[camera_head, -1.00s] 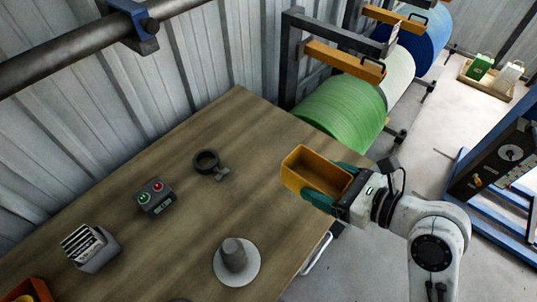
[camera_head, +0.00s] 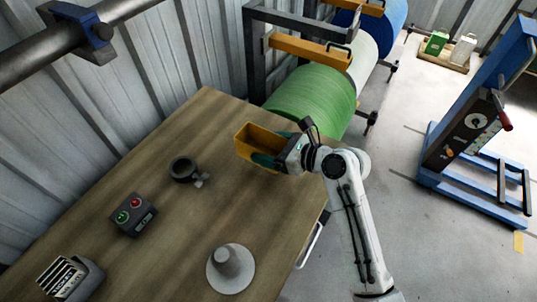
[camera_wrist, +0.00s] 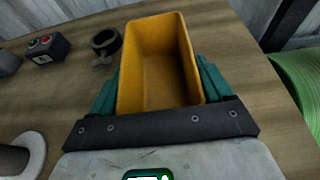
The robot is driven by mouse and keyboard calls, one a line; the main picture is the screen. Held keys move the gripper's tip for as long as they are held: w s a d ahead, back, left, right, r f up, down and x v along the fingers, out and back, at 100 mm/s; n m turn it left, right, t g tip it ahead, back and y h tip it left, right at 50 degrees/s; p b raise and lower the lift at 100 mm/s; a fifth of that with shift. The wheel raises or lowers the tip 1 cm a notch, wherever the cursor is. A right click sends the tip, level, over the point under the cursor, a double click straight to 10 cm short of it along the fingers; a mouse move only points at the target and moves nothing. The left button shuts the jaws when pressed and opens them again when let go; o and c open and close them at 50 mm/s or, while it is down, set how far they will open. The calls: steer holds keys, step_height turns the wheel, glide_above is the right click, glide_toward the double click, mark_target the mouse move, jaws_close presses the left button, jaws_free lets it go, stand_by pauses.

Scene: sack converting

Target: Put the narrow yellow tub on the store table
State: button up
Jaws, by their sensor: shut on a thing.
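The narrow yellow tub (camera_head: 258,141) is an open, empty, orange-yellow box at the far right part of the wooden table (camera_head: 225,215). My gripper (camera_head: 268,160) is shut on it, with a green finger on each side. In the wrist view the tub (camera_wrist: 158,65) stands between the green fingers, its open top facing the camera. I cannot tell whether its base touches the table or hangs just above it.
A green roll (camera_head: 313,100) stands behind the table. A blue machine (camera_head: 470,120) stands at right on open floor.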

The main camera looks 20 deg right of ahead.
steer(key=shift+w+f, duration=0.45)
steer(key=shift+f, duration=1.55)
steer(key=o, duration=1)
steer(key=shift+f, duration=0.1)
steer(key=shift+r, duration=0.2)
steer(key=v, duration=1.2)
